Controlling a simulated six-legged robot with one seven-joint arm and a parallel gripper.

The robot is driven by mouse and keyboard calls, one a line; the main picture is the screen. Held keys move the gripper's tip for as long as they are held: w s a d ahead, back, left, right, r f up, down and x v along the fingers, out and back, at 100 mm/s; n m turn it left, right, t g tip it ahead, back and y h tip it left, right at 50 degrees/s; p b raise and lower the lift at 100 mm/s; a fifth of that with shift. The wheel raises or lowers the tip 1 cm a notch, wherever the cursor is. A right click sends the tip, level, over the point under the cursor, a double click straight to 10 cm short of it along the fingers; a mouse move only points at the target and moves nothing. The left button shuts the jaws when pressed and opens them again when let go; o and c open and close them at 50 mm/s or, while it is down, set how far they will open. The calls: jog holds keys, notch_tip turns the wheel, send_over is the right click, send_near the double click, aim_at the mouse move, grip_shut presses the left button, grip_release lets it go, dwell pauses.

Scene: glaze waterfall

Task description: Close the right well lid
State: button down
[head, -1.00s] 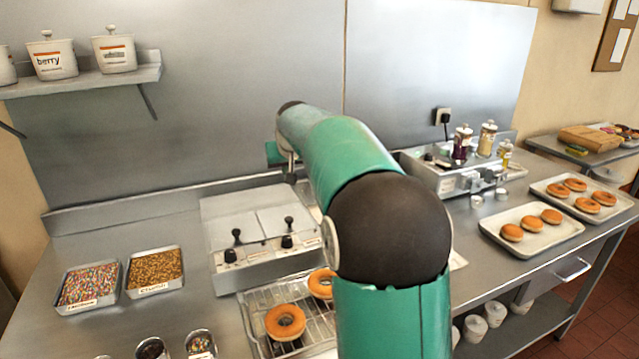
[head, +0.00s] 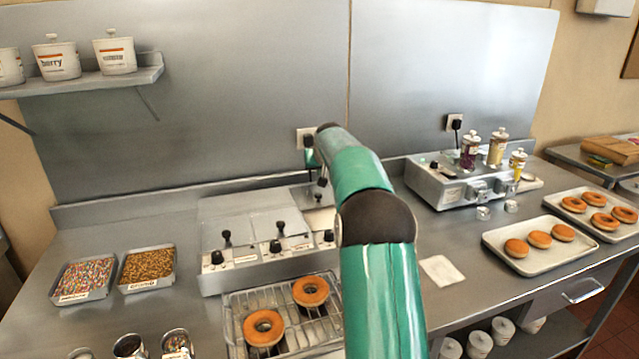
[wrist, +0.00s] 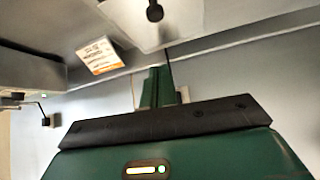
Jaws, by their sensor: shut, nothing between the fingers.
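The steel glaze warmer (head: 255,272) stands on the counter, with the left and middle lids lying flat. The right well (head: 319,219) shows a pale inside beside my arm, so it looks open. Its lid looks raised at the back, mostly hidden behind my arm. In the wrist view a steel lid (wrist: 125,18) with a black knob is close at the top. My gripper (head: 312,162) is behind the right end of the warmer, near the raised lid. Its green fingers (wrist: 158,88) are together and empty. I cannot tell whether they touch the lid.
A wire rack (head: 303,330) with two donuts stands in front of the warmer. Two topping trays (head: 148,268) are on the left. A second steel unit (head: 450,190) with jars and donut trays (head: 535,262) are on the right. The steel back wall rises close behind my gripper.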

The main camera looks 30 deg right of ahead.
send_over(314, 192)
jog(key=s, duration=0.2)
notch_tip(314, 192, down, 7)
jog(key=shift+w+a+f, duration=0.1)
jog(key=shift+w+a, duration=0.05)
jog(key=shift+s+a, duration=0.2)
jog(key=shift+s, duration=0.45)
jog(key=shift+s+a+f, duration=0.15)
jog(key=shift+s+a, duration=0.15)
jog(key=shift+s, duration=0.35)
jog(key=shift+s+a+f, duration=0.1)
jog(key=shift+s+a, duration=0.15)
jog(key=shift+s, duration=0.35)
